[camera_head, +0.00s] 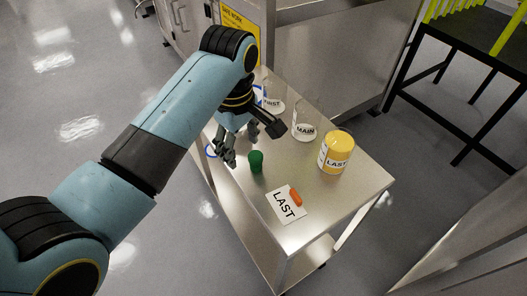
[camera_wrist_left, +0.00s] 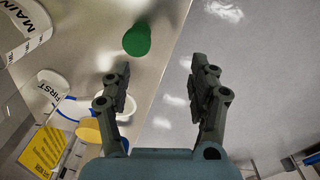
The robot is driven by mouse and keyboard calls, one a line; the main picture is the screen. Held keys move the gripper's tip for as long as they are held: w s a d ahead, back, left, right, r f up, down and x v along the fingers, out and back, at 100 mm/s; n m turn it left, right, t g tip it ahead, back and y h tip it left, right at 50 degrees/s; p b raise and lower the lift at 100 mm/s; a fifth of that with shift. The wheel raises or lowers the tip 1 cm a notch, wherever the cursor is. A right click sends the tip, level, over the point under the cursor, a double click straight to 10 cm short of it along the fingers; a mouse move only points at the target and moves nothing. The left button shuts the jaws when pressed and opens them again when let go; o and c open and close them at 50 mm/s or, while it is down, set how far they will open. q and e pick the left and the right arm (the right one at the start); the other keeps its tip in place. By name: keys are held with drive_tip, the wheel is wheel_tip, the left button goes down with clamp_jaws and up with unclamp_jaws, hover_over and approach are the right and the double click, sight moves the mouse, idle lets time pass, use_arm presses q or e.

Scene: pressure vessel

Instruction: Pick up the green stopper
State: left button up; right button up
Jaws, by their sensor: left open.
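The green stopper (camera_head: 256,162) stands upright near the left edge of the metal cart top (camera_head: 345,195). My left gripper (camera_head: 236,146) is just beyond it and to its left, open and empty, apart from the stopper. In the left wrist view the green stopper (camera_wrist_left: 137,40) lies ahead of the open fingers (camera_wrist_left: 160,68), in front of the left finger rather than centred between them. The floor shows between and to the right of the fingers. My right gripper is in neither view.
Glass vessels marked FIRST (camera_head: 273,104), MAIN (camera_head: 305,130) and LAST (camera_head: 336,153), the last holding yellow contents, stand along the cart's right side. An orange stopper (camera_head: 295,197) lies on a white LAST card (camera_head: 284,209). Beside the cart is open floor (camera_head: 75,130).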

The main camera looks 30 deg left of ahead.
sight(255, 155)
use_arm(q)
drive_tip(key=shift+w+d+r+n, duration=0.3)
drive_tip(key=shift+w+r+n, duration=0.2)
drive_tip(key=shift+w+r, duration=0.15)
drive_tip(key=shift+w+d+r+n, duration=0.3)
drive_tip(key=shift+w+r+n, duration=0.2)
drive_tip(key=shift+w+r, duration=0.1)
drive_tip(key=shift+w+d+f+n, duration=0.1)
drive_tip(key=shift+w+d+n, duration=0.1)
drive_tip(key=shift+w+n, duration=0.1)
wheel_tip(255, 155, down, 4)
drive_tip(key=shift+s+f, duration=0.1)
drive_tip(key=shift+s, duration=0.05)
wheel_tip(255, 155, down, 6)
drive_tip(key=shift+d, duration=0.15)
clamp_jaws()
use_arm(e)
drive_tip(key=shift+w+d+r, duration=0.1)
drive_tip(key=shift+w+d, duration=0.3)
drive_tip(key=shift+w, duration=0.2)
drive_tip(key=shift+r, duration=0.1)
